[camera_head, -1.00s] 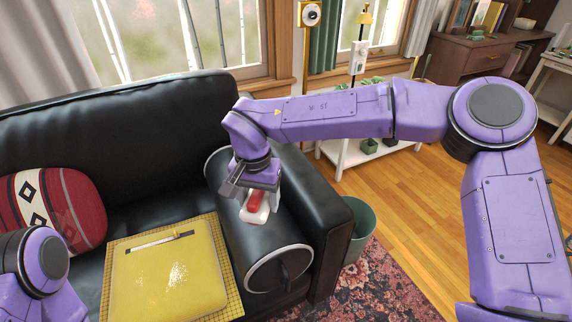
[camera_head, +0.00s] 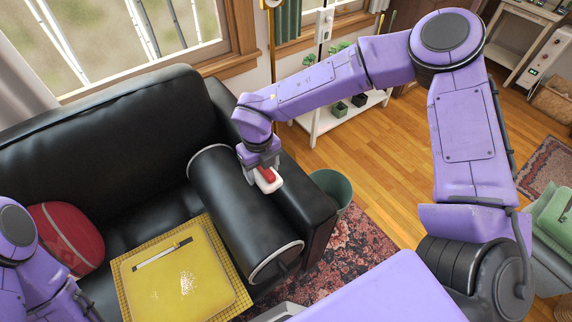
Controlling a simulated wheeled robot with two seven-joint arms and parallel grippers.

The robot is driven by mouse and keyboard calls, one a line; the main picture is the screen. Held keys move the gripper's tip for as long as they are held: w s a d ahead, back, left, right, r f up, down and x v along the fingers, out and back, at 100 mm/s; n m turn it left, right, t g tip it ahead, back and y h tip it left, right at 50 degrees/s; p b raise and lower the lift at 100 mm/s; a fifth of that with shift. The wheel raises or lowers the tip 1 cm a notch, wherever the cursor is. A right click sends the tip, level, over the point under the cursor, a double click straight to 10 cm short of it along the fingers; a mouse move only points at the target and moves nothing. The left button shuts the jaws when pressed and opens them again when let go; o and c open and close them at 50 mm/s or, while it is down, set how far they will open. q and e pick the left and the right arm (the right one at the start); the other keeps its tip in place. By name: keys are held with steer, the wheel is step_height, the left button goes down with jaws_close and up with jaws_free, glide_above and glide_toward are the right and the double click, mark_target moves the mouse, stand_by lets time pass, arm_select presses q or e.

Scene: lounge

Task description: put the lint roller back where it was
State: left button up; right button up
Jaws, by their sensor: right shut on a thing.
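The lint roller (camera_head: 268,183), red and white, is in my right gripper (camera_head: 262,168). The gripper points down and is shut on it, hiding its upper part. The roller shows at the inner side of the black sofa's right armrest (camera_head: 302,205), just right of a black bolster (camera_head: 228,205). I cannot tell whether it touches the armrest or hangs just above it. My left arm comes in at the lower left; its gripper jaws are not in view.
A yellow cushion (camera_head: 185,285) with a thin bar-shaped thing (camera_head: 161,254) on it lies on the seat, beside a red cushion (camera_head: 65,238). A green bin (camera_head: 332,188) stands beyond the armrest. A low white shelf (camera_head: 335,118) with plants stands behind on open wood floor.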

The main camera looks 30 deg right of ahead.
steer(key=w+d+f+p, duration=0.1)
steer(key=w+d+f, duration=0.1)
steer(key=d, duration=0.3)
steer(key=p, duration=0.1)
glide_above(287, 175)
step_height(287, 175, down, 7)
steer(key=shift+d+r, duration=0.1)
step_height(287, 175, down, 3)
steer(key=shift+s+r, duration=0.1)
steer(key=shift+r, duration=0.05)
steer(key=shift+f, duration=0.25)
steer(key=o, duration=0.9)
steer(key=shift+o, duration=0.2)
steer(key=shift+r, duration=0.1)
steer(key=shift+r, duration=0.3)
step_height(287, 175, up, 12)
steer(key=shift+f, duration=0.2)
